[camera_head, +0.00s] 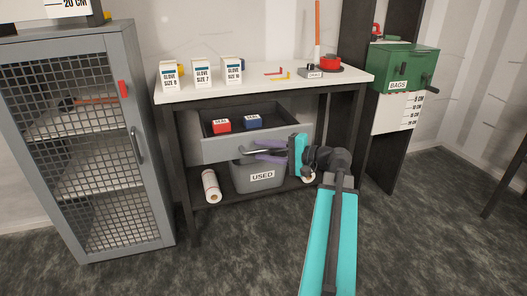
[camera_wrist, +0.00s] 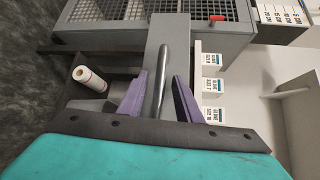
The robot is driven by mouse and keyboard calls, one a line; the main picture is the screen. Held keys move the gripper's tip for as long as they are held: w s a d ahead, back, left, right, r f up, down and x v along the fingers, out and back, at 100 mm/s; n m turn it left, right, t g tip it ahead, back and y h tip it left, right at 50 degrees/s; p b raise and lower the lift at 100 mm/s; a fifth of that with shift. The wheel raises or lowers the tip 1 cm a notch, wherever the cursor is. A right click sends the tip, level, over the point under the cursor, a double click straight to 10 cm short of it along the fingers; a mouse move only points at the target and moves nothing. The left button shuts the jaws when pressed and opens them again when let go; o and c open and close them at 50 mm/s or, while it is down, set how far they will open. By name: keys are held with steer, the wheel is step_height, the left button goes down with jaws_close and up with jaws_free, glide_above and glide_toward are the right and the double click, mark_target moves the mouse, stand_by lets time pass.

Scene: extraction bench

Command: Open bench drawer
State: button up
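The bench drawer (camera_head: 215,151) stands pulled out under the white bench top, with its grey front facing me. A red box (camera_head: 221,125) and a blue box (camera_head: 253,121) lie inside it. My gripper (camera_head: 258,151) is at the drawer's front, and its purple fingers cover part of it. In the wrist view, the dark bar handle (camera_wrist: 160,82) on the grey drawer front (camera_wrist: 175,35) lies between the fingers of my gripper (camera_wrist: 159,88). The fingers are apart, with a gap on each side of the handle.
A grey bin (camera_head: 256,180) labelled USED and a paper roll (camera_head: 211,186) are on the low shelf. A grey mesh cabinet (camera_head: 105,175) stands at left. Glove boxes (camera_head: 201,74) line the bench top. A green box (camera_head: 402,66) hangs at right. Floor ahead is clear.

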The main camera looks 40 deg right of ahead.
stand_by(0.3)
steer(key=p+v, duration=0.2)
steer(key=v, duration=1.1)
steer(key=shift+s+p, duration=0.3)
steer(key=shift+s, duration=0.1)
steer(key=shift+w+d, duration=0.1)
